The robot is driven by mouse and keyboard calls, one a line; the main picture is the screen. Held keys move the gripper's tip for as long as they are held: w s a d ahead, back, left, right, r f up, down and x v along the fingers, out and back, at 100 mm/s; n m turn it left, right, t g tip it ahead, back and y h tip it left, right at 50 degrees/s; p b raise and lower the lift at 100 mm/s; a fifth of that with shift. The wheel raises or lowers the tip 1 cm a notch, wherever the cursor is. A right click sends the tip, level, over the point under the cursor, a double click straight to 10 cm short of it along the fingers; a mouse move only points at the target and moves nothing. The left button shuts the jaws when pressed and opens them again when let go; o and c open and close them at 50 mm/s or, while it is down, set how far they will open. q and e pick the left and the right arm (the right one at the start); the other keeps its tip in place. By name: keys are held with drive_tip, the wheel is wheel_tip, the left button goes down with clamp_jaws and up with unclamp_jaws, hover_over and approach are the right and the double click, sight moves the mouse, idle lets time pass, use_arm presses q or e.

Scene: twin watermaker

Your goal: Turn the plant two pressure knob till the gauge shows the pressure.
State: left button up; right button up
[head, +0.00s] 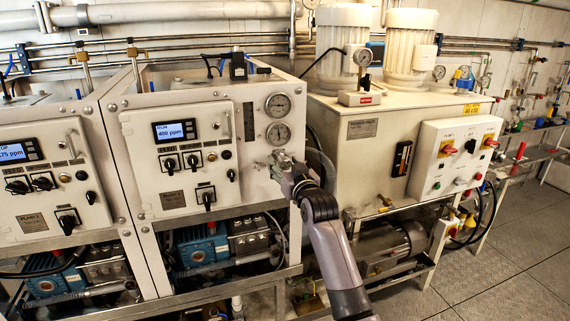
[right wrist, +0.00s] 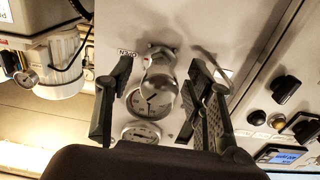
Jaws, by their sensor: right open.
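The middle white cabinet (head: 250,180) carries two round gauges, an upper one (head: 278,105) and a lower one (head: 278,134). My right gripper (head: 282,160) is at the panel just below the lower gauge and hides the knob in the head view. In the right wrist view the picture is turned over, and a metal pressure knob (right wrist: 158,85) stands between the two open fingers, with a gap visible on each side. Part of a gauge face (right wrist: 150,103) shows behind the knob. The needle readings are too small to tell. My left gripper is not in view.
The middle control panel's display (head: 174,132) reads 400 ppm. Another cabinet (head: 50,110) with a display stands at left. A white tank unit (head: 350,150) with two motors stands close to the right of my gripper. Open floor (head: 480,275) lies at lower right.

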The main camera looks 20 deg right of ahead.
clamp_jaws()
idle(0.6)
